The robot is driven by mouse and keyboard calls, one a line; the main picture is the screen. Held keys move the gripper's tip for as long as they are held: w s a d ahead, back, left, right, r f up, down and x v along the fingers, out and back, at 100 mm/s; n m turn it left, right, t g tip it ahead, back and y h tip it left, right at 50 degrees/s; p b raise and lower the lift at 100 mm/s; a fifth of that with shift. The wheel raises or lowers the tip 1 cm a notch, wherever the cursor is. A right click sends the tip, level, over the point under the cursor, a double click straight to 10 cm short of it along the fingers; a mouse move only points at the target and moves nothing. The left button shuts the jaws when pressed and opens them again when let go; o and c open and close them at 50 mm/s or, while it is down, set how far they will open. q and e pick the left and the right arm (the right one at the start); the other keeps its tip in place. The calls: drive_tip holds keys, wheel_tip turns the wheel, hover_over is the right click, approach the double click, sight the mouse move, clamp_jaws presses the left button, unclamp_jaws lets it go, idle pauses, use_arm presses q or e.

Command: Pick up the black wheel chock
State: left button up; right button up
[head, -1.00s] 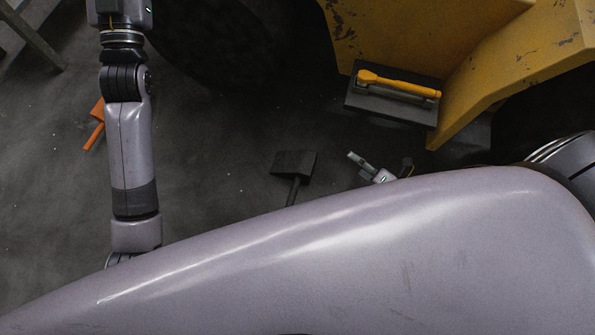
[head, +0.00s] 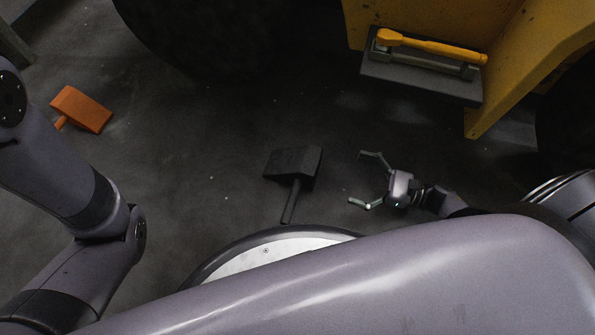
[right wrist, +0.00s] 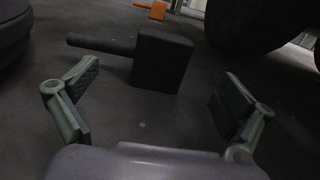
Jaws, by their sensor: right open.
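The black wheel chock (head: 293,164) lies on the dark floor near the middle of the head view, its handle pointing down toward my base. In the right wrist view its block (right wrist: 162,62) stands ahead of the fingers, with the handle reaching left. My right gripper (head: 366,180) is open and empty, just right of the chock in the head view, its fingers facing the block. In the right wrist view the fingers (right wrist: 157,108) are spread wide, with bare floor between them and the block beyond. My left gripper is out of view; only my left arm shows.
An orange chock (head: 82,109) lies on the floor at the left. A yellow machine (head: 525,70) stands at the upper right, with a yellow-handled tool (head: 430,47) on its grey step (head: 415,82). A large dark tyre (head: 210,35) is at the top. Floor around the black chock is clear.

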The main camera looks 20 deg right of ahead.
drive_tip(key=b, duration=0.4)
approach(300, 158)
drive_tip(key=x, duration=0.5)
drive_tip(key=shift+s+a+f, duration=0.2)
drive_tip(key=shift+s+a, duration=0.05)
drive_tip(key=shift+s, duration=0.1)
drive_tip(key=b+x, duration=0.1)
drive_tip(key=x, duration=0.1)
drive_tip(key=b+x, duration=0.1)
drive_tip(key=x, duration=0.1)
drive_tip(key=shift+w+d+f+b, duration=0.1)
drive_tip(key=shift+w+b, duration=0.25)
drive_tip(key=shift+w, duration=0.05)
drive_tip(key=shift+w+a, duration=0.35)
drive_tip(key=shift+a, duration=0.05)
drive_tip(key=shift+c, duration=0.4)
drive_tip(key=c, duration=1.6)
drive_tip(key=shift+r, duration=0.25)
drive_tip(key=shift+c, duration=0.5)
drive_tip(key=shift+r, duration=0.1)
